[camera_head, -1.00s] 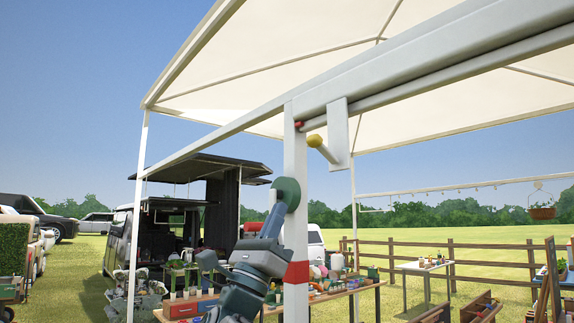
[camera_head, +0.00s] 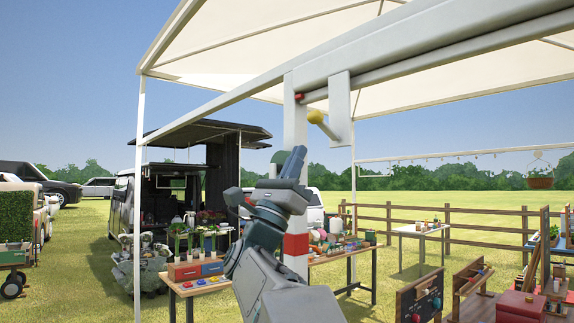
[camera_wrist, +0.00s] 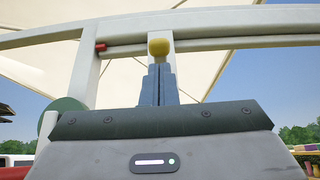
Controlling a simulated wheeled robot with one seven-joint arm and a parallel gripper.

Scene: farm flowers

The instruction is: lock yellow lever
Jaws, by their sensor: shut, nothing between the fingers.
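The yellow lever (camera_head: 315,117) is a rod with a yellow ball knob on a white bracket plate (camera_head: 340,104) fixed to the canopy frame. Its knob also shows in the wrist view (camera_wrist: 159,47). My gripper (camera_head: 296,152) is shut and empty, pointing upward just below and left of the knob in the head view. In the wrist view the closed fingers (camera_wrist: 158,72) stand directly beneath the knob in the picture. Whether they touch it I cannot tell. A red end piece (camera_head: 299,97) sits on the frame left of the lever.
A white post (camera_head: 295,125) with a red band (camera_head: 296,244) stands behind my arm. A green disc (camera_wrist: 66,108) on the post is partly hidden by my gripper in the head view. Tables with goods (camera_head: 345,247) stand beyond, and a canopy (camera_head: 270,55) spans overhead.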

